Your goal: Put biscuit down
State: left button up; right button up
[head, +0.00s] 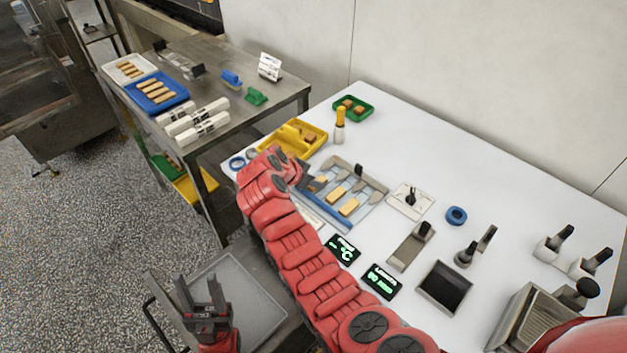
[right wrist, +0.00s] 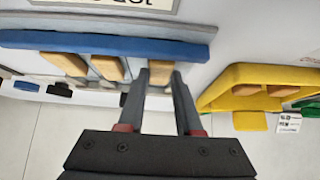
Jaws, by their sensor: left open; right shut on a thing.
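My right gripper (right wrist: 158,85) is shut on a tan biscuit (right wrist: 161,73) in the right wrist view. The held biscuit is at the blue-edged mesh rack (right wrist: 130,43), in line with two other biscuits (right wrist: 107,67); whether it touches the mesh I cannot tell. In the head view my right gripper (head: 310,180) is over the left end of the rack (head: 343,221), partly hidden by my arm. Biscuits (head: 349,207) lie on the rack there. My left gripper (head: 203,294) is open and empty at the lower left, over a grey tray.
A yellow tray (head: 270,151) with biscuits stands behind my right wrist, a green tray (head: 367,104) beyond it. An amber-topped bottle (head: 340,122) stands near the rack. Two dark displays (head: 381,281) lie in front. A steel side table (head: 274,101) holds more biscuits.

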jog(key=shift+f, duration=0.15)
jog(key=o, duration=1)
jog(key=shift+r, duration=0.3)
jog(key=b+v, duration=0.1)
jog(key=v, duration=1)
jog(key=shift+s+a+r, duration=0.2)
jog(key=shift+s+r, duration=0.05)
jog(key=shift+a, duration=0.1)
